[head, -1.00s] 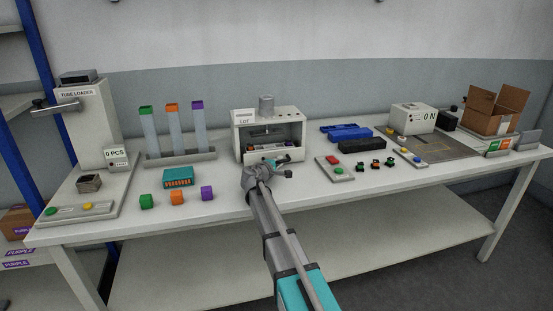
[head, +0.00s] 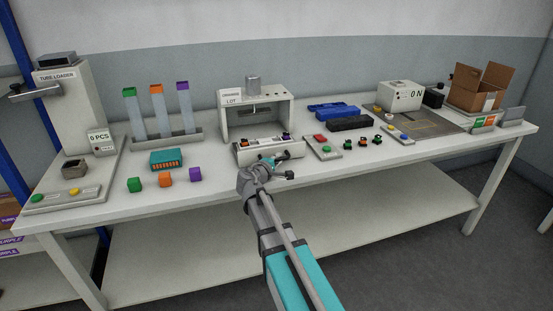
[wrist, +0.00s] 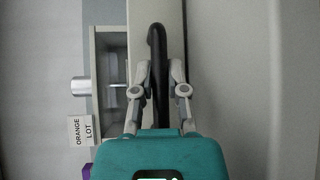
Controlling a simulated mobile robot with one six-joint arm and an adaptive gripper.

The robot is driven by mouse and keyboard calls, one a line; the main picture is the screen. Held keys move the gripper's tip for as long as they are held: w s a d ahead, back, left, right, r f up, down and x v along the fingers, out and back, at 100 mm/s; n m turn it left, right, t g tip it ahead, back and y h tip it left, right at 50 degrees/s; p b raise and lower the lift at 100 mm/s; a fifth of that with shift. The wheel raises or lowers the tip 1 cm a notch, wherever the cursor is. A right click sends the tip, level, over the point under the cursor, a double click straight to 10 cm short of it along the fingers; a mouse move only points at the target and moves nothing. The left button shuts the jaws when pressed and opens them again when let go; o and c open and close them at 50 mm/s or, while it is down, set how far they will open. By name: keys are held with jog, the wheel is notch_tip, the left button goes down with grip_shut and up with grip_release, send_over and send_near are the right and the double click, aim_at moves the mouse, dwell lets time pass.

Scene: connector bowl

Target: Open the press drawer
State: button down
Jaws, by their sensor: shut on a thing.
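The white press (head: 225,118), with an "ORANGE LOT" sign, stands in the middle of the bench. Its drawer (head: 258,155) is out in front of the housing, and small coloured parts show in it. My gripper (head: 274,160) is at the drawer's front. In the wrist view, my gripper (wrist: 159,92) is shut on the drawer's black handle (wrist: 157,45), with one finger on each side of the bar. The press (wrist: 93,45) and its sign show to the left there. My gripper partly hides the drawer front in the head view.
A teal box (head: 166,160) and several coloured cubes (head: 165,180) lie left of the drawer. The bench edge is just in front.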

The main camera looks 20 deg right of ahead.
jog(key=c, duration=0.6)
grip_release()
jog(key=shift+c, duration=0.2)
jog(key=shift+s, duration=0.15)
